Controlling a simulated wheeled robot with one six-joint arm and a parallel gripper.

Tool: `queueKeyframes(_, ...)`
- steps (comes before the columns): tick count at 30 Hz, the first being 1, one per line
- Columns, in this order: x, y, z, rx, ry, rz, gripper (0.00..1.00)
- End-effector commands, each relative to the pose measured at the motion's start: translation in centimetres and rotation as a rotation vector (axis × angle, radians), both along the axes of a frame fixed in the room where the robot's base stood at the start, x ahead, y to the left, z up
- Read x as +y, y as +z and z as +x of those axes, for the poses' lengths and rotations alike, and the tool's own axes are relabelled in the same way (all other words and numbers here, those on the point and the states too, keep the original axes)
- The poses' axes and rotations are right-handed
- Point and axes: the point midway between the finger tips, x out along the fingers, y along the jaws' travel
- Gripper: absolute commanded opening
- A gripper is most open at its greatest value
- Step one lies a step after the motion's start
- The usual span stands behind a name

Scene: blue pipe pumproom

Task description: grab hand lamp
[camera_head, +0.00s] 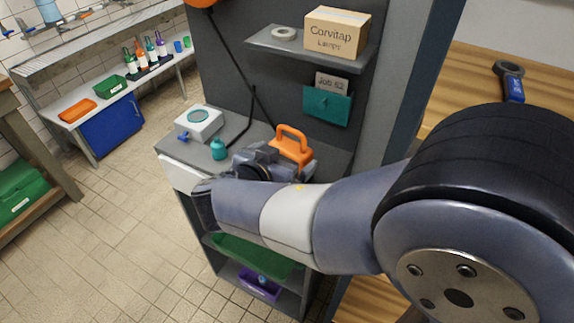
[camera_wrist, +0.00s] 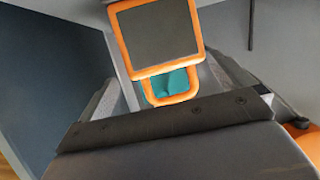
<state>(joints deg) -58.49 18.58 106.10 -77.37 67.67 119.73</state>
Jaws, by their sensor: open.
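The hand lamp (camera_head: 292,146) is orange with a loop handle and stands on the grey workbench, its lower part hidden behind my gripper and wrist. In the wrist view, the lamp (camera_wrist: 155,40) shows a dark square panel in an orange frame, with an orange loop below it. My gripper (camera_head: 277,163) is at the near side of the lamp, with its fingers spread. In the wrist view, the fingers of my gripper (camera_wrist: 170,84) lie to the left and right of the orange loop, with gaps visible. I cannot tell whether either finger touches it.
A white box with a round dial (camera_head: 199,123) and a teal bottle (camera_head: 218,149) stand left of the lamp. A shelf above holds a cardboard box (camera_head: 336,32) and a tape roll (camera_head: 284,33). A teal wall pocket (camera_head: 327,104) hangs behind.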

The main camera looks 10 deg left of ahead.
Motion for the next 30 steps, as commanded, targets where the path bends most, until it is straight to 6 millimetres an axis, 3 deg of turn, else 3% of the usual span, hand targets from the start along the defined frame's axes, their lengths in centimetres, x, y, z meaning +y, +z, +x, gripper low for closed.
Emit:
queueKeyframes(6, -0.2, -0.3, 0.5, 0.002, -0.002, -0.003, 1.0)
queueKeyframes(17, -1.3, -2.6, 4.1, 0.002, -0.004, -0.002, 1.0)
queueKeyframes(25, -1.4, -2.8, 4.4, 0.001, -0.001, 0.0, 1.0)
queueKeyframes(30, -1.3, -2.7, 4.4, 0.001, -0.001, 0.0, 0.88)
